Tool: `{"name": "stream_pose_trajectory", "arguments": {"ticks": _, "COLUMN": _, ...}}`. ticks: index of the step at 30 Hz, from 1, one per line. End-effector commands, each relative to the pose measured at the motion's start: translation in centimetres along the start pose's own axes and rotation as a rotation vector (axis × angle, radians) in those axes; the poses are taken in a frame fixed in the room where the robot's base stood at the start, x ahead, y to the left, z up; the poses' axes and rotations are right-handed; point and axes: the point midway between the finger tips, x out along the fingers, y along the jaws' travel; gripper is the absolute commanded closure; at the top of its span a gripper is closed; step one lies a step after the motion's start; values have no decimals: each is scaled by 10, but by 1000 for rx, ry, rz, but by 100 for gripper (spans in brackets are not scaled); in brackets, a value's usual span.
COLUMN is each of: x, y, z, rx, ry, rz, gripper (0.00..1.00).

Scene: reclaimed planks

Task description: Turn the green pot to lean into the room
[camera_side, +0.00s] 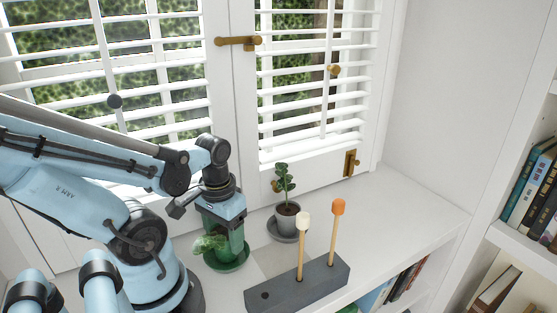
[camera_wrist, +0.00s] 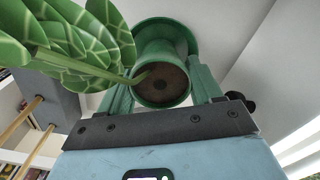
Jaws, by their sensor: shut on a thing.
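The green pot (camera_side: 236,243) stands on a green saucer (camera_side: 226,263) on the white sill, partly hidden behind my gripper. Its plant (camera_side: 207,243) has broad, pale-veined leaves that lean to the left in the side view. My gripper (camera_side: 228,228) is shut on the pot from above. In the wrist view the pot (camera_wrist: 143,60) sits between the two green fingers of my gripper (camera_wrist: 164,88), with brown soil inside. The leaves (camera_wrist: 75,45) spread from one stem to the left there.
A grey pot (camera_side: 286,221) with an upright plant stands just right. A grey block (camera_side: 297,287) with two wooden sticks, one white-tipped and one orange-tipped, stands at the front. White shutters (camera_side: 315,100) close off the back. The sill's right part (camera_side: 410,225) is clear.

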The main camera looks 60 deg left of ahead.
Motion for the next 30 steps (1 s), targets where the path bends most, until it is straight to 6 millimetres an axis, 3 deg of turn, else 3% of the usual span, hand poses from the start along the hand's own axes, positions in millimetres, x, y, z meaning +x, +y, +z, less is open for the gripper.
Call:
{"name": "stream_pose_trajectory", "arguments": {"ticks": 12, "x": 3, "y": 0, "z": 0, "rx": 0, "ry": 0, "rz": 0, "gripper": 84}}
{"name": "stream_pose_trajectory", "arguments": {"ticks": 13, "x": 3, "y": 0, "z": 0, "rx": 0, "ry": 0, "rz": 0, "gripper": 32}}
{"name": "stream_pose_trajectory", "arguments": {"ticks": 18, "x": 3, "y": 0, "z": 0, "rx": 0, "ry": 0, "rz": 0, "gripper": 6}}
{"name": "stream_pose_trajectory", "arguments": {"ticks": 30, "x": 1, "y": 0, "z": 0, "rx": 0, "ry": 0, "rz": 0, "gripper": 6}}
